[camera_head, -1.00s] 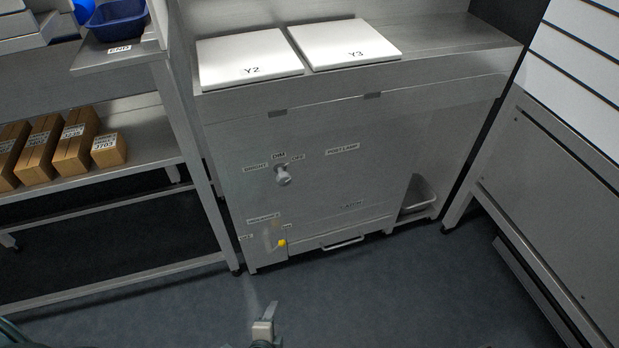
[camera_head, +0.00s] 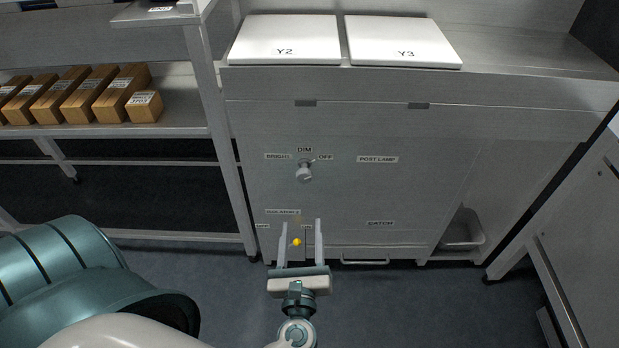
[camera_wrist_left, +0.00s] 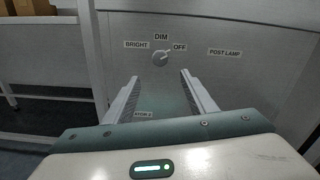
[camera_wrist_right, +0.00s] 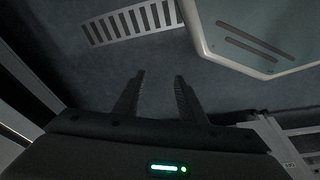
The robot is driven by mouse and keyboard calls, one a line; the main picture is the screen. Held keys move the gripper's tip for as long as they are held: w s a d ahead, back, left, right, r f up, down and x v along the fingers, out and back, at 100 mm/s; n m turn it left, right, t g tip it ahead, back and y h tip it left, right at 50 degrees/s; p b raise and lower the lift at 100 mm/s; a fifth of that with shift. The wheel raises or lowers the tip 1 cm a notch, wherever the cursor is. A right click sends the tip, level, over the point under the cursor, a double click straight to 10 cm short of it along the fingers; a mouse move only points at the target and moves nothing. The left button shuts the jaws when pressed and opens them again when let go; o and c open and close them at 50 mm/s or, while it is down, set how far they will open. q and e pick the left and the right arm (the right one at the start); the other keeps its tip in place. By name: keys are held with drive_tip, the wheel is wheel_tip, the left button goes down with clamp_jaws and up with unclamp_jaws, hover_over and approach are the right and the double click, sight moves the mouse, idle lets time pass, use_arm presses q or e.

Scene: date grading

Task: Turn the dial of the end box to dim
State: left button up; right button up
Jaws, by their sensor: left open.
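The dial (camera_head: 304,170) is a small pale round knob on the grey front panel (camera_head: 400,200) of the end box. The labels BRIGHT, DIM (camera_head: 305,150) and OFF stand to its left, above and to its right. In the left wrist view the dial (camera_wrist_left: 160,59) seems to point up and right toward OFF, but it is small. My left gripper (camera_head: 301,222) is open and empty, below the dial in the head view and apart from it. Its fingers point at the panel. My right gripper (camera_wrist_right: 160,78) is open and empty over the floor, outside the head view.
A yellow knob (camera_head: 297,242) shows low on the panel, between my left fingers in the picture. White lids Y2 (camera_head: 284,40) and Y3 (camera_head: 402,42) lie on top. A shelf (camera_head: 180,118) with several brown boxes stands left. A grey bin (camera_head: 462,236) sits at lower right.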

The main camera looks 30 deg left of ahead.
sight(304, 179)
use_arm(q)
drive_tip(key=shift+w+a, duration=0.1)
drive_tip(key=shift+w, duration=0.05)
drive_tip(key=p+x, duration=0.2)
drive_tip(key=x, duration=1.3)
drive_tip(key=shift+w+a, duration=0.1)
drive_tip(key=shift+w, duration=0.25)
drive_tip(key=shift+w+a, duration=0.4)
drive_tip(key=shift+w, duration=0.2)
use_arm(e)
drive_tip(key=shift+s+d+f, duration=0.1)
drive_tip(key=shift+f, duration=2.7)
use_arm(q)
drive_tip(key=c, duration=1)
